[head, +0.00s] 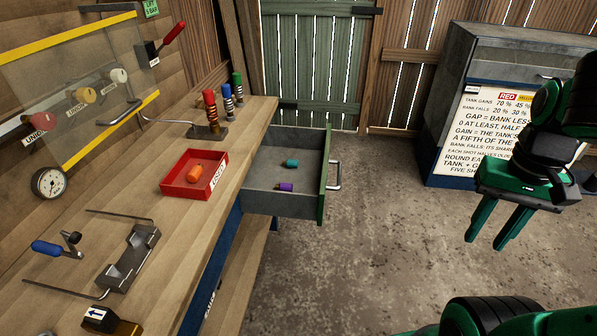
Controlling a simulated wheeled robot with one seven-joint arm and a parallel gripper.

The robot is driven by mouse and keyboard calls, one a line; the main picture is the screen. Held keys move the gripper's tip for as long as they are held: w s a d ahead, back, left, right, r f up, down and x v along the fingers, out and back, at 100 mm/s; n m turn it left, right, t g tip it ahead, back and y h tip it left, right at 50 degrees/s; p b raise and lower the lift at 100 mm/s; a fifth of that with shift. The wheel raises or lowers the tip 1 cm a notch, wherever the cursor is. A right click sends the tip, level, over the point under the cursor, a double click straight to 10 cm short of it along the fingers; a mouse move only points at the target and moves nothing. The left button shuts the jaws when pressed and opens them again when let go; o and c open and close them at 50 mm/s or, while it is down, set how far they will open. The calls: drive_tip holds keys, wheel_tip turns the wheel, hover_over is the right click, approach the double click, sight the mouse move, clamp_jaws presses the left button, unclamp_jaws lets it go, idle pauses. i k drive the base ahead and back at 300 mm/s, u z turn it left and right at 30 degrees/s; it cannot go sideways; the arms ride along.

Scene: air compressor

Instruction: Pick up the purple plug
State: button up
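The purple plug (286,187) lies on the floor of the open drawer (262,199), near its front side. A teal plug (292,163) lies a little behind it in the same drawer. My gripper (488,243) hangs at the right, over the concrete floor, well apart from the drawer. Its two green fingers point down with a gap between them, and nothing shows between them.
The drawer's green front with a handle (336,175) faces right. A metal cabinet (480,60) stands behind my gripper. The floor between is clear.

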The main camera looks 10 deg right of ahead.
sight(282, 187)
drive_tip(key=u, duration=2.1)
drive_tip(key=k, duration=0.95)
drive_tip(key=z, duration=1.7)
drive_tip(key=i, duration=1)
drive_tip(key=u, duration=0.05)
